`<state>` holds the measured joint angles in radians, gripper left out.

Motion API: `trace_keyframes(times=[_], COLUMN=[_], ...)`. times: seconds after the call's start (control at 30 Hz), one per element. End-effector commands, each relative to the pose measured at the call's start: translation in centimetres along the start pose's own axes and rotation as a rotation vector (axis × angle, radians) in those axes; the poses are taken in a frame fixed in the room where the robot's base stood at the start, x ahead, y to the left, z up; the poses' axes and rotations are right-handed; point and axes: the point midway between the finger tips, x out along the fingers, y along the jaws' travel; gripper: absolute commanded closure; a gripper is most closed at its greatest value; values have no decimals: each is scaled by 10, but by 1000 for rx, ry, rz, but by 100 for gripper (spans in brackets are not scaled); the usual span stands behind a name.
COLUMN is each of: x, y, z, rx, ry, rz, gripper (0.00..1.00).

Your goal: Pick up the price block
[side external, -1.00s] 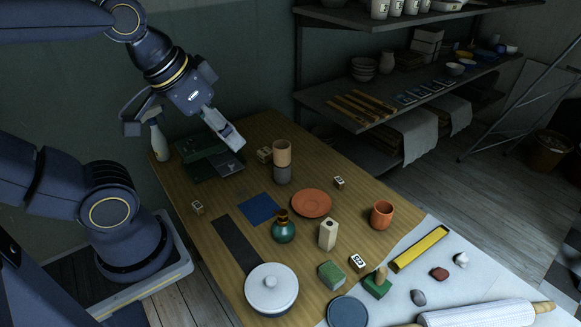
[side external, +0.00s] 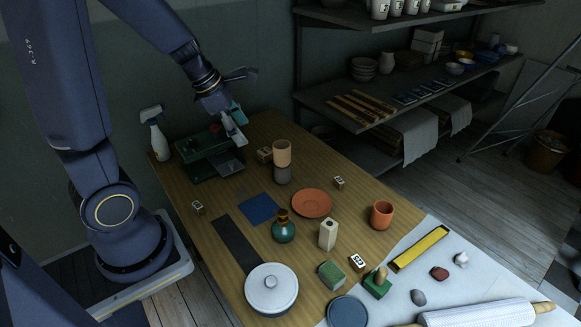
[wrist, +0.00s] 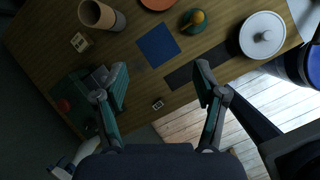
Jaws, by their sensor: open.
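Several small pale price blocks with dark markings stand apart on the wooden table. One price block (side external: 197,207) is near the left edge. Another price block (side external: 264,154) is beside the stacked cups, a third (side external: 339,182) is right of the plate, and another (side external: 358,263) is near the front. In the wrist view, a small price block (wrist: 157,104) lies below and between my spread fingers, with another price block (wrist: 80,42) at upper left. My gripper (wrist: 161,78) is open and empty. In the side view my gripper (side external: 236,128) is above the table's far end, over the dark green machine.
The dark green machine (side external: 195,158) and a spray bottle (side external: 153,130) stand at the far left. Stacked cups (side external: 282,155), an orange plate (side external: 312,203), a green vase (side external: 284,232) and a lidded white pot (side external: 271,287) crowd the table. Bare wood surrounds the left price block.

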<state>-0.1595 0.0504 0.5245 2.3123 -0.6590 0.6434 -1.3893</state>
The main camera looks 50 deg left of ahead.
Motion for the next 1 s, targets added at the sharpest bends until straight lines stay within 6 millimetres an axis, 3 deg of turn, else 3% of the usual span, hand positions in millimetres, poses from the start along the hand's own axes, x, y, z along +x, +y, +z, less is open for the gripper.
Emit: trace_keyframes(times=[0.03, 0.1, 0.2, 0.33, 0.4, 0.57, 1.0], x=[17, 33, 48, 55, 57, 71, 155], y=[15, 31, 41, 37, 32, 26, 17], z=[-33, -77, -135, -187, -202, -217, -253], rx=[-177, -386, -569, -664, -686, -701, -698], ry=[66, 149, 264, 381, 418, 439, 436], rz=[4, 27, 55, 56, 47, 37, 36], gripper=[29, 29, 29, 29, 29, 29, 29])
